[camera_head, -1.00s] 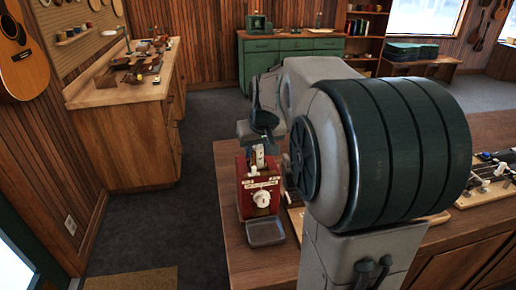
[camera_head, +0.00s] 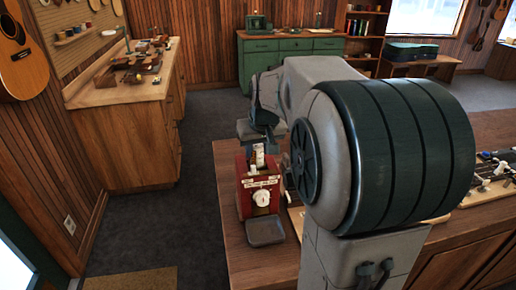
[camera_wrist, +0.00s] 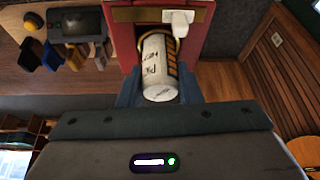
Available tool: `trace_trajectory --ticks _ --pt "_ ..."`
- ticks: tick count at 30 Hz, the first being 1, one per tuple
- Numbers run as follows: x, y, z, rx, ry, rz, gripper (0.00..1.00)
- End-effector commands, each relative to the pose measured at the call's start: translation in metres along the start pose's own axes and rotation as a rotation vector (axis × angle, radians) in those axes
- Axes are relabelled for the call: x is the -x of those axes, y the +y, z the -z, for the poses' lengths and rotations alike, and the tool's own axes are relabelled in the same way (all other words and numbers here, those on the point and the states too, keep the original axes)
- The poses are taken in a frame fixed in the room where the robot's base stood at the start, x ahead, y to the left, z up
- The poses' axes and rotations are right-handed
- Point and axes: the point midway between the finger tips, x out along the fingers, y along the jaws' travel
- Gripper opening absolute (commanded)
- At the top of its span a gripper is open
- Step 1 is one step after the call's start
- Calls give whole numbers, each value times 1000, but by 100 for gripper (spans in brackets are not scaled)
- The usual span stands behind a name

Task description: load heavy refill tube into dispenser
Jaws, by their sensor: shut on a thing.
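The dispenser is a red box (camera_head: 258,196) with a white round knob and a grey tray at its front, standing on the near left corner of the wooden bench. In the wrist view the red dispenser (camera_wrist: 190,28) is at the top. The refill tube (camera_wrist: 159,66) is a white cylinder with dark writing and a yellow and black striped band. My gripper (camera_wrist: 160,92) is shut on it, with blue fingers on both sides. The tube's far end lies at the dispenser's opening; how deep it sits is hidden. In the head view the tube (camera_head: 260,154) shows at the dispenser's top.
My arm covers much of the wooden bench (camera_head: 235,237). Parts lie on the bench at the right (camera_head: 492,170). A wooden workbench (camera_head: 118,92) stands at the left and a green cabinet (camera_head: 290,45) at the back. Grey floor between them is clear.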

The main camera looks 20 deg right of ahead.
Motion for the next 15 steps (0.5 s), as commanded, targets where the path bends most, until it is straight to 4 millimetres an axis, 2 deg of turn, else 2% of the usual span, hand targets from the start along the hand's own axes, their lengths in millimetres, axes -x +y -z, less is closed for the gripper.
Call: trace_trajectory --ticks 15 --pt "-5 0 -2 0 0 0 9"
